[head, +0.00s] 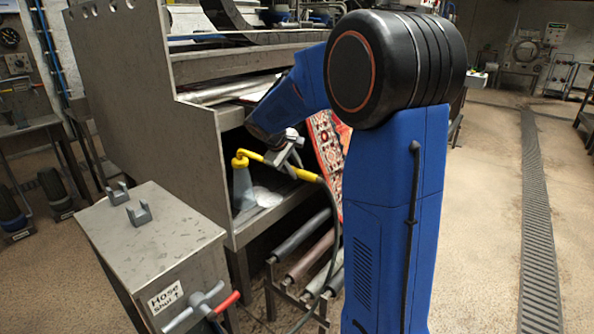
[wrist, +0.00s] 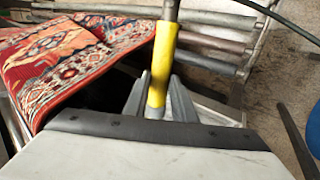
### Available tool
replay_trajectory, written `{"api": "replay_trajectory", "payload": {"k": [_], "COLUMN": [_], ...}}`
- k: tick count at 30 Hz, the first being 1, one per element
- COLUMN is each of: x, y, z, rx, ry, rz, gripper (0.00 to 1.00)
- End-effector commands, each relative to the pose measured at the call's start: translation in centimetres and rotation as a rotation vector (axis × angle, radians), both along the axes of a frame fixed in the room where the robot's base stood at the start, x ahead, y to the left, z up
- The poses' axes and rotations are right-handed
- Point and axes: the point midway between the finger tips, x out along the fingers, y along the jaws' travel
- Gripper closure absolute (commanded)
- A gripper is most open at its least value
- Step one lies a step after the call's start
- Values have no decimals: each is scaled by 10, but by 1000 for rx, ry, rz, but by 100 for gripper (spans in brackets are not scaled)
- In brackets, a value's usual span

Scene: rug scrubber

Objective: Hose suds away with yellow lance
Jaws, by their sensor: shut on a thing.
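My gripper (head: 287,152) is shut on the yellow lance (head: 306,174), in front of the machine's open bay. The lance lies nearly level, its bent nozzle end at the left and the hose (head: 335,215) leaving at the right. A pale grey cone (head: 243,188), looking like spray, spreads down from the nozzle. A whitish patch (head: 267,197), suds or wet metal, lies on the tray beside it. The red patterned rug (head: 327,145) hangs out behind the lance. In the wrist view the yellow grip (wrist: 163,62) sits between my fingers (wrist: 158,100), with the rug (wrist: 65,55) at left.
A steel box (head: 150,240) at front left carries two empty cradle brackets (head: 139,212), a "Hose Shut" label (head: 165,298) and a red-and-grey valve handle (head: 205,306). Rollers (head: 300,248) lie on a rack below the bay. The floor at right is open, with a drain grate (head: 541,230).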

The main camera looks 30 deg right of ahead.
Motion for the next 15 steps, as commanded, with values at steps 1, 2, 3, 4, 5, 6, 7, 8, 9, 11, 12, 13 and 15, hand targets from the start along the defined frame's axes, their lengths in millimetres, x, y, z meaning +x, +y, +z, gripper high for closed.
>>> {"api": "replay_trajectory", "payload": {"k": [1,2,3,4,5,6,7,8,9,11,12,13,15], "x": [2,3,4,5,6,7,8,9,10,12,14,15,17], "y": [1,1,1,2,2,2,3,3,4,4,5,5,6], "z": [1,1,1,1,1,1,1,1,1,1,1,1,1], "rx": [0,0,0,0,0,0,0,0,0,0,0,0,0], "ry": [-2,-2,-2,-2,-2,-2,-2,-2,-2,-3,-3,-3,-3], "rz": [0,0,0,0,0,0,0,0,0,-1,-1,-1,-1], "gripper": [100,100,100,100,100,100,100,100,100,100,100,100,100]}}
